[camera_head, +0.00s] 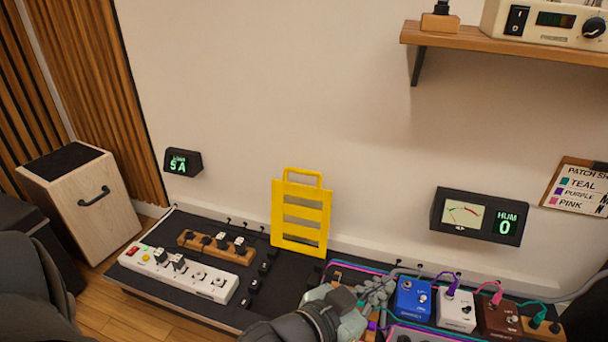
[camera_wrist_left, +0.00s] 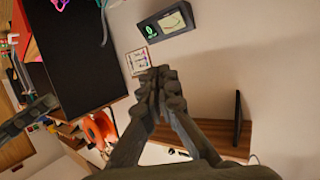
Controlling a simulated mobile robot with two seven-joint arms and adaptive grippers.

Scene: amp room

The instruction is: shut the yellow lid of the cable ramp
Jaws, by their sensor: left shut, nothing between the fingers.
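The yellow lid (camera_head: 298,244) of the cable ramp stands upright, close to the wall, with its handle loop at the top and slots across it. The ramp's base (camera_head: 343,272) lies in front and to the right of it with coloured cables; my left arm hides much of it. My left gripper (camera_head: 388,284) is shut and empty, in front and to the right of the lid and apart from it. Its closed fingers (camera_wrist_left: 158,76) show in the left wrist view, where I cannot make out the lid.
Several pedals, among them a blue one (camera_head: 410,299), sit right of my left gripper. A white power strip (camera_head: 205,281) and a wooden strip (camera_head: 216,249) lie left. A hum meter (camera_head: 479,216) and a shelf (camera_head: 505,43) are on the wall.

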